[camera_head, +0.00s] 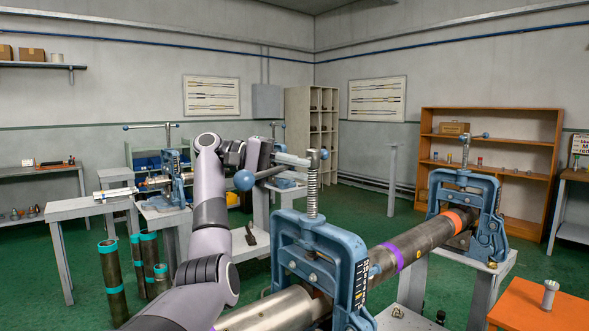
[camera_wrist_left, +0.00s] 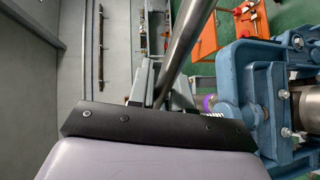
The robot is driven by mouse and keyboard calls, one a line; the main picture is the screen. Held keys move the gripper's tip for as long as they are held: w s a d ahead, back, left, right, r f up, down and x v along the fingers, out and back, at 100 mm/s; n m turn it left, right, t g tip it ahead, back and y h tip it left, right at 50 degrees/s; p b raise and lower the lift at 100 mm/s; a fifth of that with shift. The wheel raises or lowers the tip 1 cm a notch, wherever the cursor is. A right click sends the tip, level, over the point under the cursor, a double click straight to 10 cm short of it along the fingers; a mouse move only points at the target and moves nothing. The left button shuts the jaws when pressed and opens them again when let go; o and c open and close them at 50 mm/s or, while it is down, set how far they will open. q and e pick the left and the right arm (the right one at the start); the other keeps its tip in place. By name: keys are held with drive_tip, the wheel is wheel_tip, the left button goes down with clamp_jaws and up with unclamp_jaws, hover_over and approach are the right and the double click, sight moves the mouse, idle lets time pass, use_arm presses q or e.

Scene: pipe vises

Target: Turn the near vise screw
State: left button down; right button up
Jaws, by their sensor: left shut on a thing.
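The near vise (camera_head: 318,240) is a blue yoke clamped around a pipe, and it shows at the right of the left wrist view (camera_wrist_left: 245,85). Its threaded screw (camera_head: 312,196) rises upright from the yoke top. A metal handle bar (camera_head: 268,172) crosses the screw head, with a blue ball (camera_head: 243,180) at its left end. My left gripper (camera_head: 291,160) is shut on the handle bar, left of the screw head. In the left wrist view the bar (camera_wrist_left: 184,38) runs up from between the fingers (camera_wrist_left: 150,86). My right gripper is not in view.
A long pipe (camera_head: 405,249) with purple and orange bands runs from the near vise to another blue vise (camera_head: 467,200) at right. An orange table (camera_head: 540,306) stands at lower right. Several pipes (camera_head: 113,280) stand on the green floor at left. Another vise (camera_head: 172,175) stands behind my arm.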

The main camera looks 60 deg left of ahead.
use_arm(q)
drive_tip(key=c, duration=1.1)
unclamp_jaws()
drive_tip(key=shift+r, duration=0.5)
drive_tip(key=shift+d+f, duration=0.1)
drive_tip(key=shift+f, duration=0.1)
drive_tip(key=shift+b+v, duration=0.3)
drive_tip(key=shift+v, duration=3.35)
